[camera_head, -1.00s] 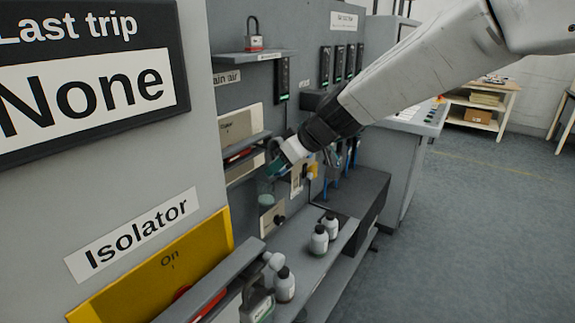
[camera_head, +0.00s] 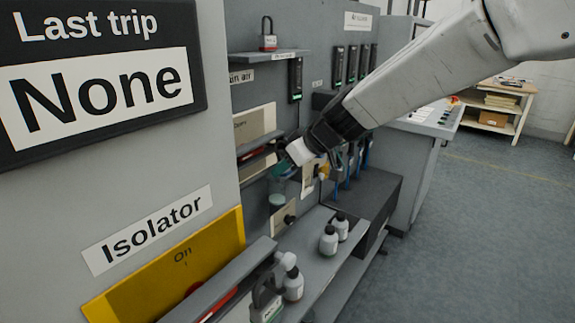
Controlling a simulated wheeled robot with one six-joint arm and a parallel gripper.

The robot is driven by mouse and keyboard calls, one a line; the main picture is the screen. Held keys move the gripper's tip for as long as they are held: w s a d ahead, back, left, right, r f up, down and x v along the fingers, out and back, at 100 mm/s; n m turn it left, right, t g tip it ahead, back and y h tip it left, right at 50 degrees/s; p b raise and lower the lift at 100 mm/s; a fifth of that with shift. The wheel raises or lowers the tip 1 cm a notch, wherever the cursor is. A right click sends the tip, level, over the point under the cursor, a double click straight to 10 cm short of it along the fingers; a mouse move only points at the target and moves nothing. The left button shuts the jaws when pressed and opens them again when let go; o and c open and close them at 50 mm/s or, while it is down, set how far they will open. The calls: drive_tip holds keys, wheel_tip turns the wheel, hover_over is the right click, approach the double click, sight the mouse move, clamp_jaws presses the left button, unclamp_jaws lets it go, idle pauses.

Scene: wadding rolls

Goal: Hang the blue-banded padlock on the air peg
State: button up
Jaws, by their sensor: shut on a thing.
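My gripper (camera_head: 284,170) is in front of the grey panel, below and right of a partly hidden label ending in "air" (camera_head: 242,76). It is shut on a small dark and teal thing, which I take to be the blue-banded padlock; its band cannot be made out. The air peg cannot be told apart behind the gripper and ledges. Another padlock (camera_head: 265,304), with a greenish band, is at the bottom, near the yellow isolator plate (camera_head: 215,250).
Ledges (camera_head: 256,158) jut from the panel near my gripper. A dark box (camera_head: 365,190) is to the right. Open floor (camera_head: 480,230) lies further right.

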drive_tip(key=o, duration=1.2)
drive_tip(key=shift+c, duration=0.2)
drive_tip(key=v, duration=0.8)
drive_tip(key=s+d+f+m+g+h, duration=0.1)
drive_tip(key=s+d+m+h, duration=0.1)
drive_tip(key=s+d, duration=0.5)
drive_tip(key=s+d+f+m+g+h, duration=0.1)
drive_tip(key=s+d+m, duration=0.4)
drive_tip(key=s, duration=0.9)
drive_tip(key=s+d+f+m+g+h, duration=0.2)
drive_tip(key=s+d+f+m+h, duration=0.1)
drive_tip(key=s+d, duration=0.6)
drive_tip(key=shift+s+h, duration=0.4)
drive_tip(key=shift+s, duration=0.5)
drive_tip(key=shift+f, duration=0.1)
